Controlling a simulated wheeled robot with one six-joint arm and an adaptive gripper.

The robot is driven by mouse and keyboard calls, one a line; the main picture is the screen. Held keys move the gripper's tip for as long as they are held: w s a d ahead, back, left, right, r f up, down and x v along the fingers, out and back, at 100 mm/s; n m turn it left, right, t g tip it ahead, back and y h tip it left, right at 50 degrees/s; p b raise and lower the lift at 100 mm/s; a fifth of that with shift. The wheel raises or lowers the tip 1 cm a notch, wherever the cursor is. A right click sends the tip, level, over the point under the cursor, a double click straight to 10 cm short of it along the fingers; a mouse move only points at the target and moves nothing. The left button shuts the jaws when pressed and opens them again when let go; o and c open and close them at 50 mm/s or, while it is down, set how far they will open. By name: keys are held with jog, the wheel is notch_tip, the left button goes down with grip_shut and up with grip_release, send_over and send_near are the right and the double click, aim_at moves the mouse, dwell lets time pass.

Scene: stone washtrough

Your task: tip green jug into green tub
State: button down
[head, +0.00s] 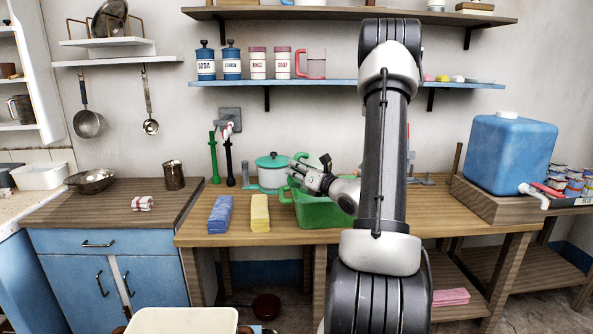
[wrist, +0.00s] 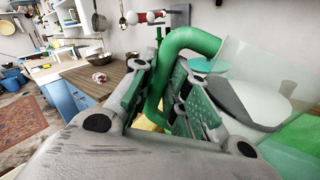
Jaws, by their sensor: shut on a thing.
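The green jug has a thick green handle (wrist: 192,40) and what looks like a clear body at the right of the wrist view. My gripper (wrist: 166,98) has its fingers on either side of the handle and is shut on it. In the head view my gripper (head: 297,171) is above the left part of the green tub (head: 322,214), which stands on the wooden bench. My gripper and arm hide much of the jug there, so its tilt and contents are unclear.
A white pot with a teal lid (head: 271,170) stands just behind the tub. A blue cloth (head: 220,214) and a yellow cloth (head: 260,213) lie left of it. A blue water container (head: 508,155) stands at the right. A shelf (head: 345,84) runs above.

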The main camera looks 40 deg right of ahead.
aim_at(309, 156)
jog(key=shift+d+r+m, duration=0.35)
jog(key=shift+r+m, duration=0.4)
jog(key=shift+m, duration=0.35)
jog(key=shift+t+h, duration=0.3)
jog(key=shift+d+r+m, duration=0.5)
jog(key=shift+d+m, duration=0.05)
jog(key=shift+m, duration=0.55)
jog(key=shift+s+d+r+m+t+h, duration=0.15)
jog(key=shift+d+m, duration=0.25)
jog(key=shift+m, duration=0.2)
jog(key=shift+d+r+m+t+h, duration=0.15)
jog(key=shift+d+m, duration=0.25)
jog(key=shift+m, duration=0.2)
jog(key=shift+d+m+h, duration=0.3)
jog(key=shift+d+m, duration=0.55)
jog(key=shift+m, duration=0.35)
